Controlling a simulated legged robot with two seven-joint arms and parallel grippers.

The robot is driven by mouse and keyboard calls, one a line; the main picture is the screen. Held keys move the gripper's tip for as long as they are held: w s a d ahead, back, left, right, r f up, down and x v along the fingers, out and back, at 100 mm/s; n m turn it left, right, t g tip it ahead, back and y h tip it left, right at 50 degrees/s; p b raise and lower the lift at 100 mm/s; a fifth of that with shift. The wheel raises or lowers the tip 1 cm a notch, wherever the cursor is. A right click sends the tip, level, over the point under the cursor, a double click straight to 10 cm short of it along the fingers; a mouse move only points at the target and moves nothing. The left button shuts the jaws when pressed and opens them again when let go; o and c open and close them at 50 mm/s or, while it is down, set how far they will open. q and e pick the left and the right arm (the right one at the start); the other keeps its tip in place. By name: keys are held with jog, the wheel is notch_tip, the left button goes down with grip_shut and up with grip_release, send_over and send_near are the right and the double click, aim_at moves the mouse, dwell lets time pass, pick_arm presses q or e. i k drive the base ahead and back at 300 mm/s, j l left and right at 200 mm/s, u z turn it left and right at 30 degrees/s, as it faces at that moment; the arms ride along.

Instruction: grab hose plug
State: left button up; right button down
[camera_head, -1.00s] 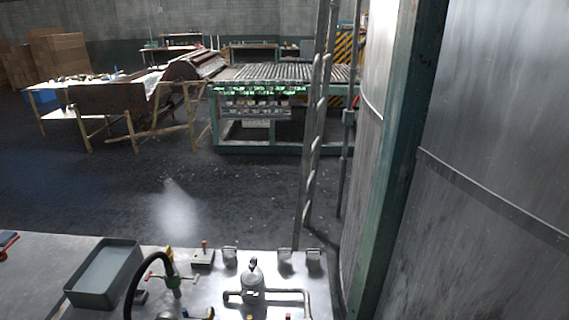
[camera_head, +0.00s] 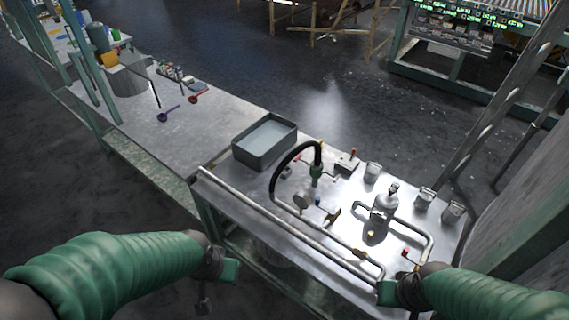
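I cannot clearly make out which part is the hose plug; small brass-coloured fittings (camera_head: 333,216) sit beside the hose. My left gripper (camera_head: 216,286) hangs in front of the bench's near edge at lower left, apart from the hose. My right gripper (camera_head: 388,291) is at the bench's near right corner, in front of the pipework. Both are small and dark at the fingers, so their opening is unclear.
A grey tray of liquid (camera_head: 242,153) stands left of the hose. A metal vessel (camera_head: 384,205) and several metal cups (camera_head: 453,212) stand to the right. A pale table (camera_head: 215,130) with ladles extends left. A large tank (camera_head: 530,200) borders the right side.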

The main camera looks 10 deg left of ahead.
aim_at(317, 164)
jog(key=i+j+u, duration=0.1)
jog(key=i+u, duration=0.15)
jog(key=u, duration=0.15)
jog(key=i+u, duration=0.5)
jog(key=u, duration=0.25)
